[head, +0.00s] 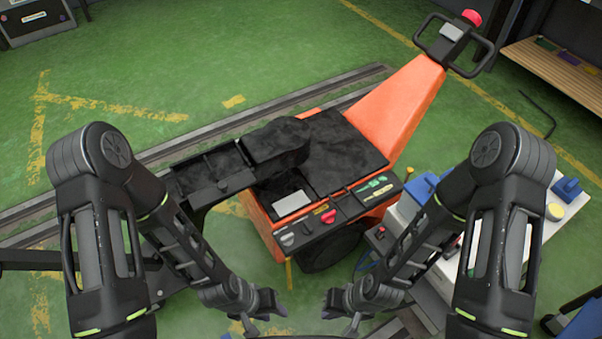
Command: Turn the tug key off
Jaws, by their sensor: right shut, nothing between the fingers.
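The orange tug (402,108) stands in the middle of the head view, with a dark deck and a tall orange tiller column. Its near side has a dark control panel (308,229) with a grey-white knob (287,239), a red knob (328,215) and green and yellow labels. I cannot tell which part is the key, or its setting. My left gripper (272,304) is low in the view, below the panel and apart from it; its fingers are too small to read. My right gripper (338,303) is to its right, shut and empty, also apart from the tug.
A white-topped cart (479,250) with blue items stands right of the tug, close to my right arm. Rails (150,160) cross the green floor behind the tug. A wooden bench (560,75) is at the back right.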

